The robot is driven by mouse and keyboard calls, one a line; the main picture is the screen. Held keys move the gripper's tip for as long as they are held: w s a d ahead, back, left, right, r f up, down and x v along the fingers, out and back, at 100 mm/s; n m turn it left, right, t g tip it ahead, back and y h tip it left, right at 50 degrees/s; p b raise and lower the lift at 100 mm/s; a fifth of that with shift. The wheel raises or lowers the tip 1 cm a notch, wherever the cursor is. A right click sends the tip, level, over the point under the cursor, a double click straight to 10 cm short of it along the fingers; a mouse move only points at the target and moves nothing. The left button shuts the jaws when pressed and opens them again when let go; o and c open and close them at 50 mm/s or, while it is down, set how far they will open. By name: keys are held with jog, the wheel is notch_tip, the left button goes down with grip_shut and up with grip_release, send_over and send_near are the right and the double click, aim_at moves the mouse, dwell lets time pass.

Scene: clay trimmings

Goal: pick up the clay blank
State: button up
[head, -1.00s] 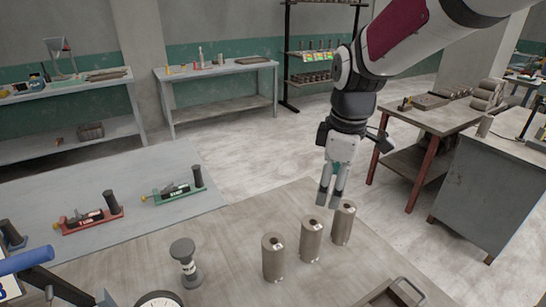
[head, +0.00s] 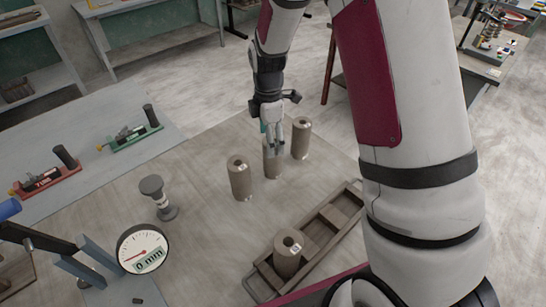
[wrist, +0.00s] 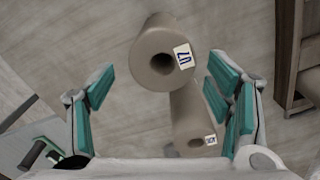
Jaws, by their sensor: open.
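Three upright grey-brown clay cylinders with a hole in the top and small labels stand in a row on the table: left cylinder (head: 240,180), middle cylinder (head: 272,166) and right cylinder (head: 301,140). A fourth cylinder (head: 287,262) stands in a tray. I cannot tell which is the task's blank. My gripper (head: 272,145) is open at the middle cylinder and hides its top in the head view. In the wrist view the gripper (wrist: 163,88) shows teal pads apart. A large labelled cylinder (wrist: 150,45) and a second cylinder (wrist: 190,115) appear between them; contact is not visible.
The long tray (head: 335,215) lies at the front right of the table. A dark spool-shaped stand (head: 158,195) and a dial gauge (head: 142,248) are at the left. Red (head: 45,180) and green (head: 130,138) fixtures sit on the grey surface beyond. Bare tabletop (head: 200,220) lies between.

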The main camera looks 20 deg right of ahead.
jog(key=f, duration=0.2)
jog(key=d+f+p, duration=0.1)
jog(key=f, duration=0.2)
jog(key=shift+s+f, duration=0.1)
jog(key=shift+f, duration=0.25)
grip_shut()
